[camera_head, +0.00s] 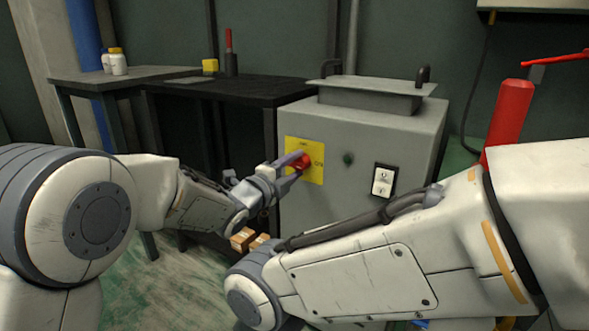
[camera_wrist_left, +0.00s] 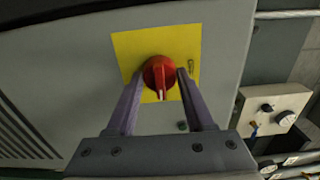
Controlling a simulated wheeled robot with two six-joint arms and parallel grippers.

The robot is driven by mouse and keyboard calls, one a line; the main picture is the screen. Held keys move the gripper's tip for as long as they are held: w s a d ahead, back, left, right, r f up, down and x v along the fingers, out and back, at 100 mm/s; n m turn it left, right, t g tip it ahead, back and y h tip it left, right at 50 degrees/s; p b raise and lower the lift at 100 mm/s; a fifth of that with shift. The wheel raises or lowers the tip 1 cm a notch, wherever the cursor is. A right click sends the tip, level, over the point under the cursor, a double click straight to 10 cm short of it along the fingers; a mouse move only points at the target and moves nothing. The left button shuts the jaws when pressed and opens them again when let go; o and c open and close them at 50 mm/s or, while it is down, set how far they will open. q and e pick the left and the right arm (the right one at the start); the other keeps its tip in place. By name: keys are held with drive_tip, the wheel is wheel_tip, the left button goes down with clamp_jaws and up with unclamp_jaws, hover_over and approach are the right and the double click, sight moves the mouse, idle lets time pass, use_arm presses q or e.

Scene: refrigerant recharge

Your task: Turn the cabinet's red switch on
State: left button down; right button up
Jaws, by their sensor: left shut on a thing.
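The grey cabinet (camera_head: 330,199) stands in the middle of the head view. Its red switch (camera_head: 303,161) sits on a yellow plate (camera_head: 318,151) on the front face; in the left wrist view the red switch (camera_wrist_left: 159,75) is a round knob with a white mark at its lower end. My left gripper (camera_head: 299,162) is at the switch, with its two purple fingers on either side of the knob, shut on it. The left wrist view also shows the fingers (camera_wrist_left: 158,82) flanking the knob. My right arm crosses the lower right, its gripper not visible.
A small green button or lamp (camera_head: 348,158) and a black-framed white rocker panel (camera_head: 382,183) are to the right of the switch. A dark table (camera_head: 235,92) stands behind at left. Small boxes (camera_head: 243,238) lie low beside the cabinet. A red cylinder (camera_head: 509,112) stands at right.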

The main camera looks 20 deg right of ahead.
use_arm(q)
drive_tip(key=shift+c, duration=1.4)
unclamp_jaws()
drive_tip(key=shift+s+a, duration=0.3)
drive_tip(key=shift+a, duration=0.15)
drive_tip(key=p+v, duration=0.3)
drive_tip(key=v, duration=0.6)
drive_tip(key=shift+s+a, duration=0.2)
